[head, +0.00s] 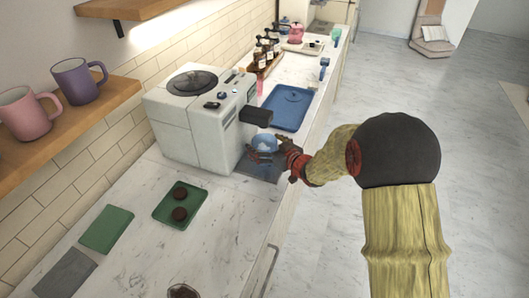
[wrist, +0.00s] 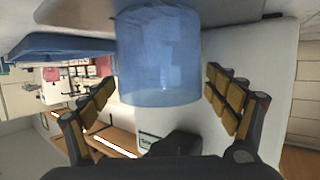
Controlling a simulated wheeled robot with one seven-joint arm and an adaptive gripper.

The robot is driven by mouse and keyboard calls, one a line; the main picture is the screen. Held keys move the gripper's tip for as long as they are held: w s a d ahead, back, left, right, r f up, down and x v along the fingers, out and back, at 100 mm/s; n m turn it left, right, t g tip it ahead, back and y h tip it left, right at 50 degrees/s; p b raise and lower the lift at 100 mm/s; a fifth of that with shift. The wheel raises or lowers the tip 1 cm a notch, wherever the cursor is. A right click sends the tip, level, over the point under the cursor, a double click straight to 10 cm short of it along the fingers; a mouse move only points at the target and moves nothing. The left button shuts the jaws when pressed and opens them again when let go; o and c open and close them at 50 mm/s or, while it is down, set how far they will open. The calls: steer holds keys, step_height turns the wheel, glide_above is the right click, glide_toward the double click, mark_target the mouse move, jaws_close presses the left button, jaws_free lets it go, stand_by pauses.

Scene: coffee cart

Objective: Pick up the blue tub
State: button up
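The blue tub (head: 262,142) stands on the dark mat in front of the coffee machine. In the wrist view, the blue tub (wrist: 160,60) is see-through and sits between the two fingers. My gripper (head: 270,157) reaches in low from the right, at the tub. In the wrist view, my gripper (wrist: 160,92) has its fingers spread, one on each side of the tub, with a narrow gap visible at both sides. The head view is too small to show any contact.
The coffee machine (head: 205,118) stands just left of the tub. A blue tray (head: 287,108) lies behind it. A green tray (head: 163,208) with two dark round items lies nearer on the counter. Bottles (head: 267,50) stand farther back. The counter's right edge runs beneath my arm.

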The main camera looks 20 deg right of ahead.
steer(key=c, duration=1.4)
